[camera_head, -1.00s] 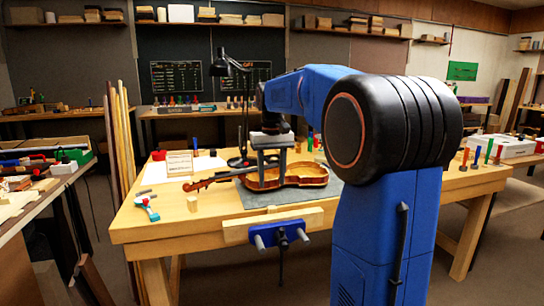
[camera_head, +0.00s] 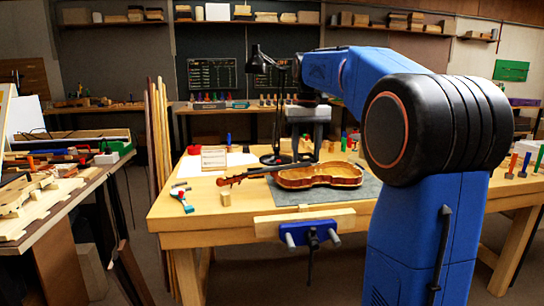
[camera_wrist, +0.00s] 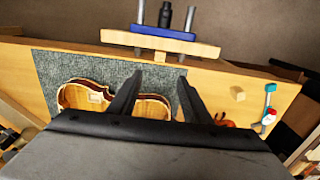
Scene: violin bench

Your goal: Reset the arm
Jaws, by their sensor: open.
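My gripper (camera_head: 308,146) hangs from my blue arm above the back part of the workbench (camera_head: 185,208), fingers pointing down. In the wrist view my gripper (camera_wrist: 161,90) shows two dark fingers spread apart with nothing between them. Below it an open violin body (camera_head: 318,177) lies on a grey mat (camera_head: 350,192); the violin (camera_wrist: 75,97) and mat (camera_wrist: 50,66) also show in the wrist view. The gripper seems to be above the violin, apart from it. The lower part of the violin in the wrist view is hidden by the gripper.
A blue vise (camera_head: 309,233) is on the bench's front edge. A small wooden block (camera_head: 225,198) and a clamp-like tool (camera_head: 181,198) lie left of the violin. A black desk lamp (camera_head: 257,62) stands behind, close to my gripper. Another bench (camera_head: 84,192) holds wooden parts at left.

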